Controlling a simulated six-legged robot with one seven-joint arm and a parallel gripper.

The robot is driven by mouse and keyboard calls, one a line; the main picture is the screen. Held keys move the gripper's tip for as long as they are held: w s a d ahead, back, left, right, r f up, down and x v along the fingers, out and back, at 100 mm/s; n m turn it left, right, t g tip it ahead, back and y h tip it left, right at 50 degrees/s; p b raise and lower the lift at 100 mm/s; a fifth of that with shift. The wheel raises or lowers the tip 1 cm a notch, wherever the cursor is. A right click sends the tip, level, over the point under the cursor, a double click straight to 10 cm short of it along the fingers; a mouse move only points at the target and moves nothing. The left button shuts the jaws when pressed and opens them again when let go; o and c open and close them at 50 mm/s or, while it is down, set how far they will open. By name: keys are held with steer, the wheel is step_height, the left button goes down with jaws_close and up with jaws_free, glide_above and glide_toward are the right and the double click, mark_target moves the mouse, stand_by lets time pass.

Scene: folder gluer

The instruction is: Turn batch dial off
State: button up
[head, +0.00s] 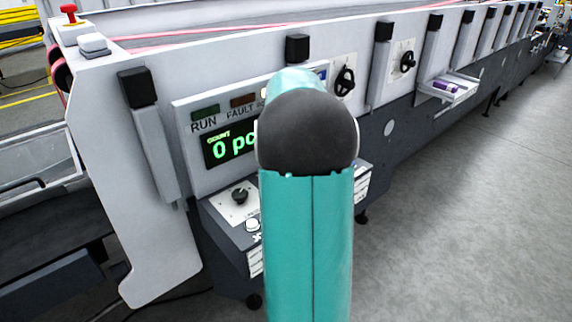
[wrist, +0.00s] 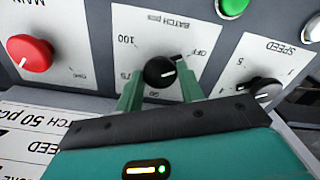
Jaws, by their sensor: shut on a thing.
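The black batch dial (wrist: 158,72) is on a white plate lettered "BATCH pcs", which appears upside down in the wrist view. OFF is at the dial's upper right, 100 at its upper left, and 75 and 50 lie partly behind my gripper. A white line shows on the dial's face, toward its right side; the exact setting is hard to read. My gripper (wrist: 160,90) is shut on the dial, with one green finger on each side. In the head view my own arm hides the gripper and this dial.
A red MAIN knob (wrist: 30,53) is left of the dial and a SPEED dial (wrist: 262,90) is right, close to the fingers. A green button (wrist: 232,7) is above. Open floor (head: 460,180) lies at the right.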

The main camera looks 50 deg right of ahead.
steer(key=o, duration=1)
step_height(320, 180, up, 14)
steer(key=shift+f, duration=0.1)
stand_by(0.5)
